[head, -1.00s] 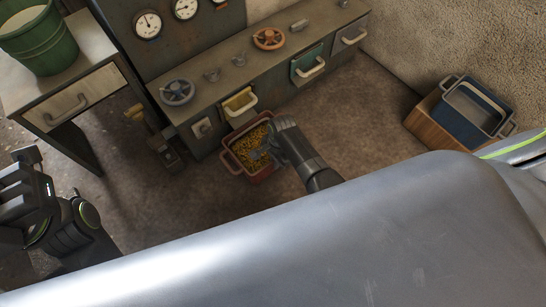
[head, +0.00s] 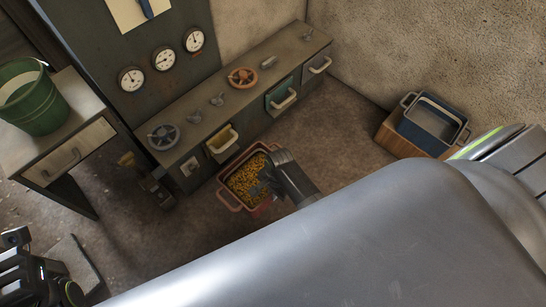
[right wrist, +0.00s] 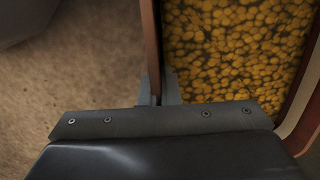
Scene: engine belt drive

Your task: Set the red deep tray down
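The red deep tray (head: 231,201), full of yellow pieces (head: 245,182), is in front of the cabinet in the head view, below the yellow drawer. I cannot tell whether its base touches the floor. My right gripper (head: 262,188) reaches over its right side. In the right wrist view the fingers (right wrist: 157,92) stand on both sides of the tray's thin wall (right wrist: 151,45) and are closed on it, with the yellow pieces to the right. My left gripper (head: 18,240) is at the lower left edge, partly cut off, and its opening is not clear.
The grey-green cabinet (head: 225,105) with drawers and valve wheels stands behind the tray. A table (head: 70,155) with a green bucket (head: 36,103) is at left. A blue tray (head: 425,130) rests on a wooden box (head: 397,142) at right. Floor between is clear.

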